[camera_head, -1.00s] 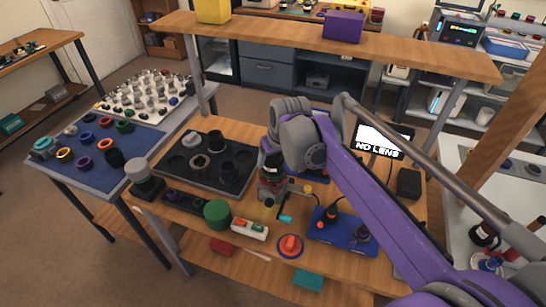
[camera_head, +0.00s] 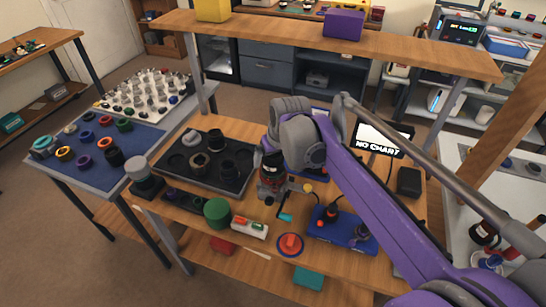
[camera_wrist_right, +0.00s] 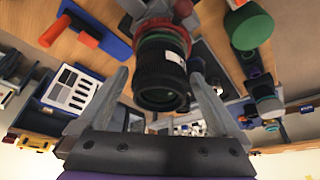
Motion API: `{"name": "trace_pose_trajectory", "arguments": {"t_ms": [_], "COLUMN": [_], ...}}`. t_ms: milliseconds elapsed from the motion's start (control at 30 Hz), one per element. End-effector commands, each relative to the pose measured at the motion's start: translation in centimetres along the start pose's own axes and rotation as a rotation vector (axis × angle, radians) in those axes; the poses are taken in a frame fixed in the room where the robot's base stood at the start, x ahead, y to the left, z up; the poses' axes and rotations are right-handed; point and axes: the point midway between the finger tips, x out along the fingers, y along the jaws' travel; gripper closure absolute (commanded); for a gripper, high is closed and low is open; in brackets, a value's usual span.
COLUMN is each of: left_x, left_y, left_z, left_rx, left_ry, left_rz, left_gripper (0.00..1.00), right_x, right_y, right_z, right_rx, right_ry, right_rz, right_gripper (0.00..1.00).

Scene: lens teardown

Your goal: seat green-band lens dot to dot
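The green-band lens (camera_wrist_right: 160,75) is a black ribbed barrel with a green band and a red ring beyond it. It sits upright on the camera mount (camera_head: 271,184) on the bench, and its top shows in the head view (camera_head: 271,163). My right gripper (camera_wrist_right: 160,72) has one finger on each side of the barrel, with a narrow gap on both sides, so it looks open around the lens. A small white mark shows on the barrel's side. I cannot tell whether the dots line up. My left gripper is out of view.
A screen (camera_head: 383,138) behind the mount reads "NO CHART". A black tray (camera_head: 230,184) with rings stands left of the mount. A green cylinder (camera_head: 217,212), a red knob (camera_head: 290,244) and a blue base (camera_head: 345,238) stand near it. An overhead shelf (camera_head: 400,59) spans the back.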

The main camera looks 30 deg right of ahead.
Motion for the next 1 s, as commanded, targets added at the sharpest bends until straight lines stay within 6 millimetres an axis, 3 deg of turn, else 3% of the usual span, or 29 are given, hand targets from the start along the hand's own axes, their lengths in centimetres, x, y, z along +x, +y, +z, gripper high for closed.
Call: {"name": "trace_pose_trajectory", "arguments": {"t_ms": [267,700,1000], "left_x": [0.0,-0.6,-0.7], "left_y": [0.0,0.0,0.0], "left_z": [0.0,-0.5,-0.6], "left_rx": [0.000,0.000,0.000], "left_ry": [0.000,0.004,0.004], "left_rz": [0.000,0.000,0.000], "left_gripper": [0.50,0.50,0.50], "right_x": [-0.5,-8.4,-10.8], "right_y": [0.0,0.0,0.0], "right_z": [0.0,0.0,0.0], "right_rx": [0.000,0.001,0.000], "right_ry": [0.000,0.000,0.000], "right_rz": [0.000,0.000,0.000], "right_gripper": [0.00,0.00,0.00]}}
